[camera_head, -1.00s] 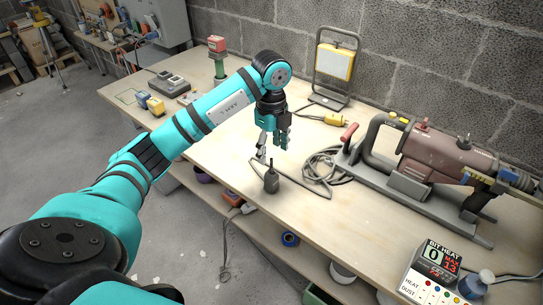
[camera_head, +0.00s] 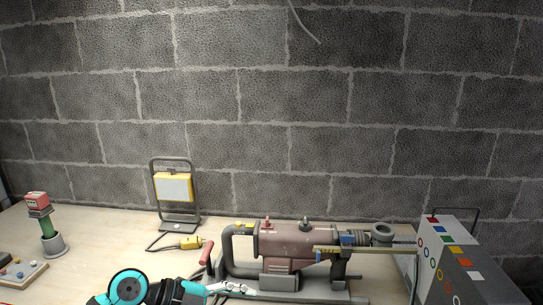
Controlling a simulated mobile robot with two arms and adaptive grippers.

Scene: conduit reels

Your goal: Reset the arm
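My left arm comes in at the bottom edge, with a teal and black joint (camera_head: 128,287) in front of the bench. Its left gripper (camera_head: 232,288) appears to point right, low in front of the drill-like machine. It is small and partly cut off, so I cannot tell whether its fingers are open or shut, or whether it touches the machine's base. My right arm and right gripper are not in view.
The red-brown machine (camera_head: 290,240) lies along the bench against a block wall (camera_head: 300,110). A box with coloured squares (camera_head: 465,262) is at right. A red-topped green stand (camera_head: 46,225) is at left.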

